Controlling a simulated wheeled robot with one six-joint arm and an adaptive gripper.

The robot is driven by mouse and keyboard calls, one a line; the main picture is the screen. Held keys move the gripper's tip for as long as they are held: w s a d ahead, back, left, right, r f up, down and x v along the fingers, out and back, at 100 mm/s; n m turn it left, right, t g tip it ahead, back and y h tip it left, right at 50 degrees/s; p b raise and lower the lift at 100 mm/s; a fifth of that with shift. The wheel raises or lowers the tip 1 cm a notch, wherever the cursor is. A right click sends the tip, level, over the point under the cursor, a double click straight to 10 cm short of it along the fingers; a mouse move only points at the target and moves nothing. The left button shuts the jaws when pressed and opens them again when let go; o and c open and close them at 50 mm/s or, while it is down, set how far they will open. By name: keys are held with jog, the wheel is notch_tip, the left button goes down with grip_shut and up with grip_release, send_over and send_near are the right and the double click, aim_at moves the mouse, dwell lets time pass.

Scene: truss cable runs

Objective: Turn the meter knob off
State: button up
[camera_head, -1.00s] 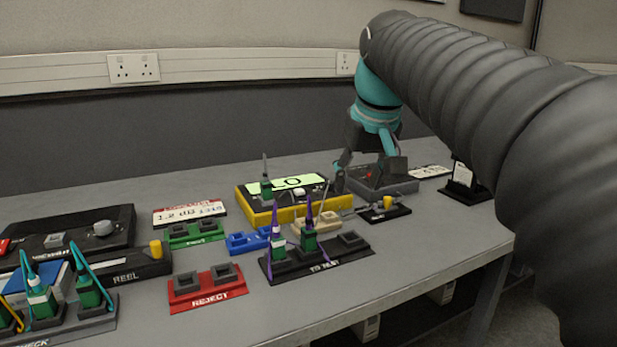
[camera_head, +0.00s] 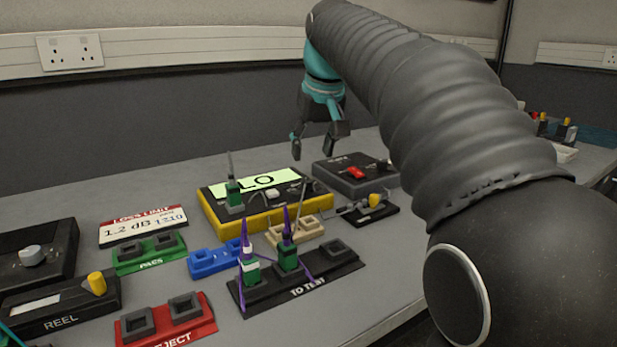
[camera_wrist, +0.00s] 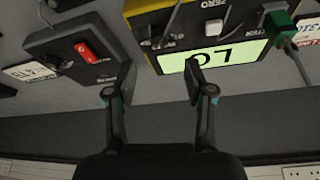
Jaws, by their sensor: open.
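The yellow and black meter (camera_head: 262,215) sits on the table with a lit display (camera_head: 258,182) reading "LO" and a green plug (camera_head: 234,197) standing in it. Its display also shows upside down in the wrist view (camera_wrist: 218,58), near a white button marked ZERO (camera_wrist: 213,27). A dark knob-like part (camera_head: 308,186) is at the meter's right end; its setting is too small to tell. My gripper (camera_head: 312,148) is open and empty, raised behind the gap between the meter and a grey box. In the wrist view its fingertips (camera_wrist: 158,80) are apart, the right one overlapping the display's edge.
The grey box (camera_head: 352,178) with a red switch (camera_head: 355,172) stands right of the meter. In front are a black TO TEST holder (camera_head: 260,300) with two green plugs, a blue holder (camera_head: 208,265) and a beige holder (camera_head: 280,236). Table behind the meter is clear.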

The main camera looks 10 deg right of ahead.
aim_at(307, 181)
jog(key=x, duration=0.8)
jog(key=shift+w+f+b, duration=0.1)
jog(key=shift+f+b, duration=0.1)
jog(key=shift+b, duration=0.2)
jog(key=shift+c, duration=0.2)
grip_shut()
